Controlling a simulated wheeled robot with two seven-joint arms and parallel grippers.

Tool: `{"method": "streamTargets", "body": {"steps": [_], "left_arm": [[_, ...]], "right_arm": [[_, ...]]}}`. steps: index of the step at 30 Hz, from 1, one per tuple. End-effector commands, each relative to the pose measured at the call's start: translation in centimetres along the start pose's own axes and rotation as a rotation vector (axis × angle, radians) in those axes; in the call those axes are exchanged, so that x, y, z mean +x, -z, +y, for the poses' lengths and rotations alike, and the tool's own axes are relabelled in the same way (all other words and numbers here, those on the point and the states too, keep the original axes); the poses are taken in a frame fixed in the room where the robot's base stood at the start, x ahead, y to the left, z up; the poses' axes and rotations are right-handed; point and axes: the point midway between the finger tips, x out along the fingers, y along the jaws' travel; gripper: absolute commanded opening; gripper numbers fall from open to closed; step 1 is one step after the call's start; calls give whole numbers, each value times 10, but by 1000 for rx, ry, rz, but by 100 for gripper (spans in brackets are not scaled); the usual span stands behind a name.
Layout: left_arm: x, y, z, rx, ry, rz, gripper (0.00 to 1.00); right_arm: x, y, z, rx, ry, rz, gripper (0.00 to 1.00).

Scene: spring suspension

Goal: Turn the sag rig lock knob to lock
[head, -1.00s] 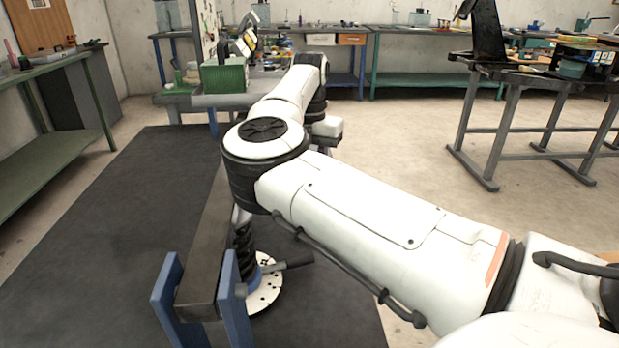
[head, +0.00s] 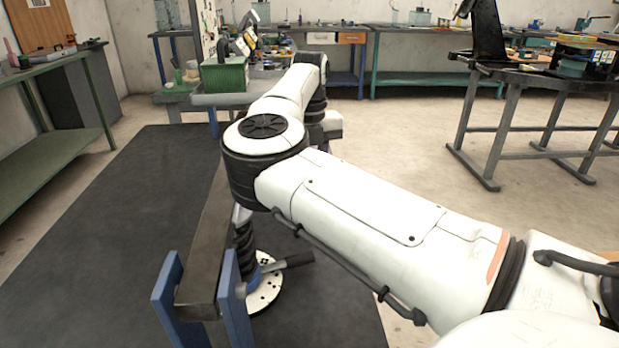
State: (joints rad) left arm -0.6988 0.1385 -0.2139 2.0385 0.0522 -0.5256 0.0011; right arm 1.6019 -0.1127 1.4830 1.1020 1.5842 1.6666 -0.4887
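The sag rig shows as a dark beam (head: 207,255) between blue uprights (head: 229,297), below and left of my arm. Under the beam's right side stand a black coil spring (head: 244,238) and a white disc (head: 266,288) with holes. A dark cylindrical handle (head: 291,262) sticks out to the right over the disc. I cannot make out the lock knob; my arm covers the rig's far part. My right arm crosses from the lower right. Its wrist end (head: 328,124) shows partly behind the elbow, with the fingers hidden. My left gripper is out of view.
A green box (head: 224,75) sits on the bench beyond my arm. A green bench (head: 50,70) stands at the left and a grey metal stand (head: 505,95) at the right. The dark mat (head: 110,230) left of the rig is clear.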

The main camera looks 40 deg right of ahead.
Motion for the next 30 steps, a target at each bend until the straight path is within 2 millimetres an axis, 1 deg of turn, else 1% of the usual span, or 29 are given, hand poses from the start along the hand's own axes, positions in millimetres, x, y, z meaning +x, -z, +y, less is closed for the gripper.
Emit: {"method": "streamTargets", "body": {"steps": [14, 15, 18, 26, 30], "left_arm": [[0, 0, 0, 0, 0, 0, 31], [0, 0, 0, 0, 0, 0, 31], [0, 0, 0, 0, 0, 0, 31], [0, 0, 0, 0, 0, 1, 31], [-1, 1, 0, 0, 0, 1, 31]], "right_arm": [[-1, -1, 0, -16, -1, -3, 10], [-1, -1, 0, -17, -1, -3, 36], [-1, -1, 0, -16, -1, -3, 51], [-1, 0, 0, -14, 0, -1, 51], [-10, -1, 0, -13, -1, -2, 51]]}}
